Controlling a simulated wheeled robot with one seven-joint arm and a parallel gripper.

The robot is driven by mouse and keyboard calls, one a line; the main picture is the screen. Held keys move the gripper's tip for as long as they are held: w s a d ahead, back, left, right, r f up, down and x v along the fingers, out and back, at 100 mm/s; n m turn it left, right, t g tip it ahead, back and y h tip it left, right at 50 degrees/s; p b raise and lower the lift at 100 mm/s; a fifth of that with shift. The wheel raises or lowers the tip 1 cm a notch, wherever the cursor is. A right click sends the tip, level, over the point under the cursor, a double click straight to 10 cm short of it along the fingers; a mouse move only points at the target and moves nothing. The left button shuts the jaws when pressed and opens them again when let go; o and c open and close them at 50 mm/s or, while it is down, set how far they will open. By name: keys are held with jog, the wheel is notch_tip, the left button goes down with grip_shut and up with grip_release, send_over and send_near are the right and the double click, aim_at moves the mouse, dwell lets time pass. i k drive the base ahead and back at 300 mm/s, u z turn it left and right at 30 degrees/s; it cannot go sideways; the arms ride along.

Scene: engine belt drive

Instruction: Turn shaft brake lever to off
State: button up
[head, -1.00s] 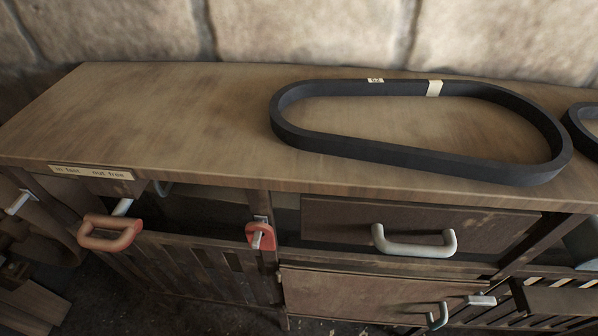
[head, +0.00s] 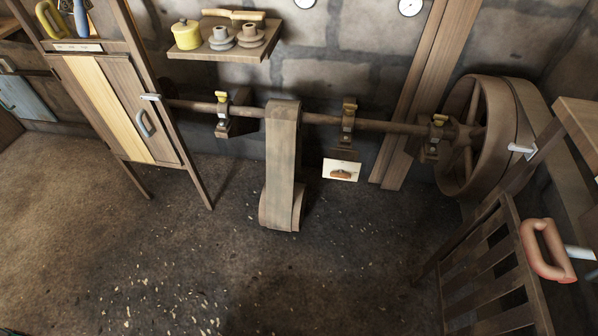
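A horizontal shaft (head: 385,124) runs along the wall, carried on several brackets with brass-coloured tops. A large wheel (head: 478,135) sits at its right end with a wide belt around it. An orange-red looped handle (head: 540,262) on a pale metal stem is at the right edge, by a slatted wooden gate. I cannot tell which part is the shaft brake lever. My gripper is not in view.
A wooden cabinet (head: 115,100) stands at the left. A wall shelf (head: 220,50) holds a yellow pot (head: 187,34) and spools. A slatted gate (head: 495,270) and a bench corner (head: 585,115) are at the right. The floor (head: 170,250) in the middle is open.

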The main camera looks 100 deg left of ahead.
aim_at(340, 174)
jog(key=u, duration=0.55)
jog(key=i, duration=0.05)
jog(key=u, duration=2.3)
